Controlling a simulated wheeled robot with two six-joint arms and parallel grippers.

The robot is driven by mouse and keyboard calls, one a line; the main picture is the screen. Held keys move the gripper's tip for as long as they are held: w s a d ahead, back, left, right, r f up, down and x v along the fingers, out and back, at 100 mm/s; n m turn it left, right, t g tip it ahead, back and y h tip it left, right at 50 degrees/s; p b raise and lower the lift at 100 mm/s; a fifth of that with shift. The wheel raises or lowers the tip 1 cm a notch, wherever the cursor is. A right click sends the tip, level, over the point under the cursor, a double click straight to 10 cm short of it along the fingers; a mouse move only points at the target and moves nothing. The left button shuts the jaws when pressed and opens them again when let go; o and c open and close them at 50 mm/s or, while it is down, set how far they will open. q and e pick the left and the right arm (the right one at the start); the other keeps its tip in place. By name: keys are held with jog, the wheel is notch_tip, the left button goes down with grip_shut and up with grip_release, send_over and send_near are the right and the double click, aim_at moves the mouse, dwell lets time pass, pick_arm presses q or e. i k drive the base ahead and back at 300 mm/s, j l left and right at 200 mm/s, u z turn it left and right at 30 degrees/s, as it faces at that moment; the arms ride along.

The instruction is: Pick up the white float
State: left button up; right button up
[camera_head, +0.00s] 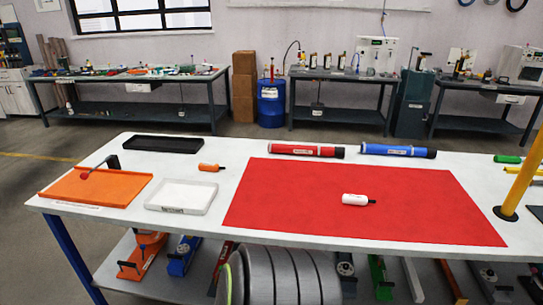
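The white float (355,199) is a small white cylinder with dark markings and a short black tip pointing right. It lies on its side on the red mat (290,222), right of the mat's middle, with bare mat all around it. Neither of my grippers shows in the head view.
On the white table (220,143) stand an orange tray (90,188), a black tray (160,144), a white tray (185,196) and an orange float (210,167). Red (300,150) and blue (395,151) tubes lie behind the mat. A yellow post (525,175) rises at right.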

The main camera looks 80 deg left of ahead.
aim_at(346, 199)
jog(key=u, duration=2.7)
